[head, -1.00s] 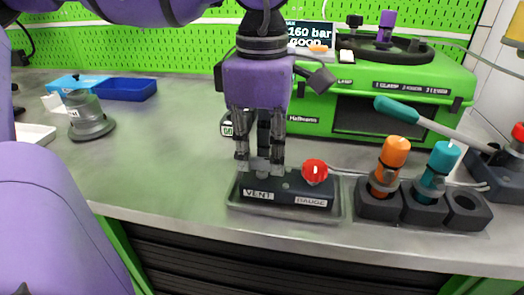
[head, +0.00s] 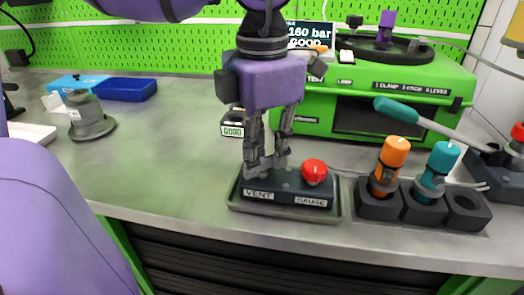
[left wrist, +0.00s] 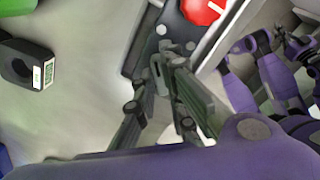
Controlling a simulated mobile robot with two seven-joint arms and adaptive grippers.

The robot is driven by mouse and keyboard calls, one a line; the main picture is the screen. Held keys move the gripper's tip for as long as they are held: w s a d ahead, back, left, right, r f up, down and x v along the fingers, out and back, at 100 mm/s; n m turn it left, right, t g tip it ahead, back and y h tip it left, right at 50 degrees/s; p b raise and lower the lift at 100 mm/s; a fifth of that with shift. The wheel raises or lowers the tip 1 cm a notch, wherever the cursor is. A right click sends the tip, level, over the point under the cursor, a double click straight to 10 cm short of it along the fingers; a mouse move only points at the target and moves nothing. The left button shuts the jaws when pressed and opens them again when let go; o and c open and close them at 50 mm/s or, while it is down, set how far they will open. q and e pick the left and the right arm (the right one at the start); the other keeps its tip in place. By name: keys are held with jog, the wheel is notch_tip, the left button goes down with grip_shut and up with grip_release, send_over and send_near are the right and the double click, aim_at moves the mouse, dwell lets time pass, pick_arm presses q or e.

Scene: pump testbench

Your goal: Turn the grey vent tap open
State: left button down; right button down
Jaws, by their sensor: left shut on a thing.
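The vent block (head: 287,190) is a dark block labelled VENT and GAUGE, standing in a shallow grey tray. My left gripper (head: 266,163) points down over its VENT end and is shut on the small grey vent tap, which is mostly hidden between the fingertips in the head view. In the left wrist view, the fingers (left wrist: 168,78) close around the grey tap (left wrist: 159,72) on the block. A red knob (head: 314,171) stands at the GAUGE end, right beside the gripper; it also shows in the left wrist view (left wrist: 203,10). My right gripper is not in view.
Right of the tray, a dark holder (head: 379,206) carries an orange-topped part (head: 393,152) and a teal-topped part (head: 441,160). Behind stands the green testbench (head: 400,85) with a teal-handled lever (head: 415,118).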

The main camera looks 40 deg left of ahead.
aim_at(262, 158)
pick_arm(q)
jog(key=n, duration=0.5)
jog(key=shift+n, duration=2.5)
jog(key=c, duration=1.8)
grip_release()
notch_tip(262, 158, up, 12)
jog(key=shift+r, duration=0.1)
